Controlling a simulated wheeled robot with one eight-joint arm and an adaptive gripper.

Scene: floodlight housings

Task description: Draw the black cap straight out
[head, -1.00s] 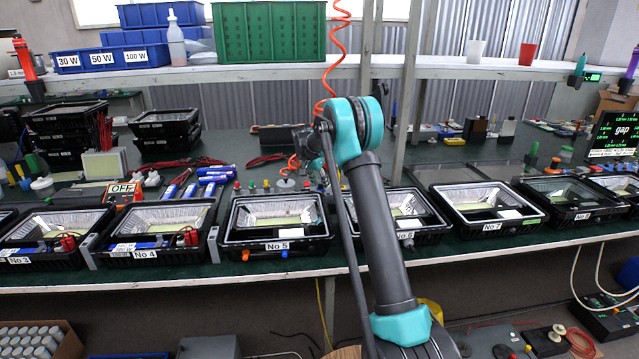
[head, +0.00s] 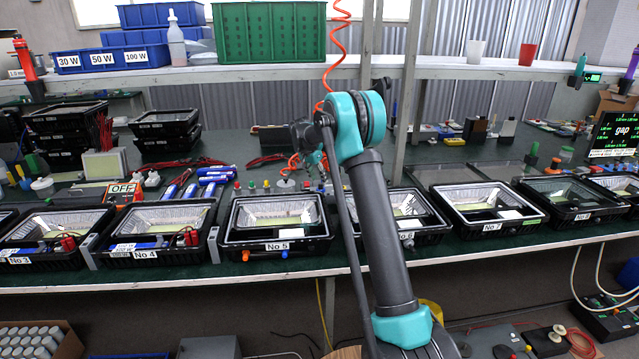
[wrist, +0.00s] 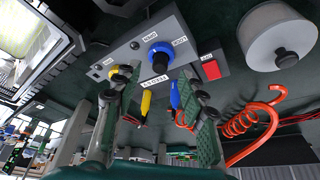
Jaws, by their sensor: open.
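Beyond the fingertips is a grey panel (wrist: 112,60) with a round blue part (wrist: 158,54) and labels. A small black round part (wrist: 136,45) sits on this panel, left of the blue part; I cannot tell whether it is the black cap. In the head view my arm hides part of the bench near the No 6 housing (head: 432,236), and the gripper is too small and covered to read there.
The No 5 housing (head: 277,247) stands left of my arm, with orange and blue parts on its front. In the wrist view a red square (wrist: 211,69), a white cylinder (wrist: 262,50) and a coiled orange cord (wrist: 245,122) are close on the right. Blue and yellow pieces show between the fingers.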

